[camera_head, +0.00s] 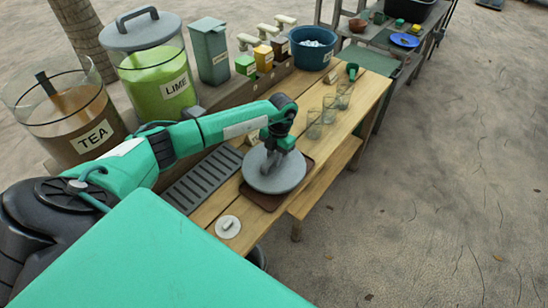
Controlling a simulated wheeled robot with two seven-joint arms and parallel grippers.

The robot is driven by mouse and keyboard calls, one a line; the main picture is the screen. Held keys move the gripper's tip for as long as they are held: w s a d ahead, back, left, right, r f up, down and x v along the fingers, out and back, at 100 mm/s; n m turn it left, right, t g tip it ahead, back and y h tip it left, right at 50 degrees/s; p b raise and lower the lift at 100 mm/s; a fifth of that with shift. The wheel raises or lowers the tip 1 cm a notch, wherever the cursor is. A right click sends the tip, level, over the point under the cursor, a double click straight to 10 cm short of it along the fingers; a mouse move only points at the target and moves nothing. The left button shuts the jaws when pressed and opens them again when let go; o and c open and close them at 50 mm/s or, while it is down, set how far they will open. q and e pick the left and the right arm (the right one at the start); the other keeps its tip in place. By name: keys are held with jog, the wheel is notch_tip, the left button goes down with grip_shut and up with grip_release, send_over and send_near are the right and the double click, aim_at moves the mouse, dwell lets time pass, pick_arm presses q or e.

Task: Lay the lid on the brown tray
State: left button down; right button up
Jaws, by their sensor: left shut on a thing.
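The lid is a round grey disc (275,177) over the brown tray (262,202) on the wooden table. The tray's dark brown corners show around the lid's edge. My left gripper (275,152) reaches in from the left and is shut on the lid from above, at its middle. My right gripper does not show.
A slatted grey drip tray (201,178) lies left of the brown tray. A small white round lid (228,227) lies near the table's front end. Glasses (328,110) stand farther back. The jar marked TEA (88,130) and jar marked LIME (160,85) stand at left.

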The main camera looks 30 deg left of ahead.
pick_arm(q)
jog(key=shift+f+b, duration=0.35)
jog(key=shift+f, duration=0.05)
jog(key=c, duration=0.8)
grip_release()
jog(key=shift+s+p+v, duration=0.25)
jog(key=shift+p+v, duration=0.6)
jog(key=shift+v, duration=0.45)
jog(key=shift+s+p+v, duration=0.3)
jog(key=shift+p+v, duration=0.6)
jog(key=shift+v, duration=0.4)
jog(key=shift+s+p+v, duration=0.25)
jog(key=shift+p+v, duration=0.6)
jog(key=shift+v, duration=0.45)
jog(key=shift+r, duration=0.15)
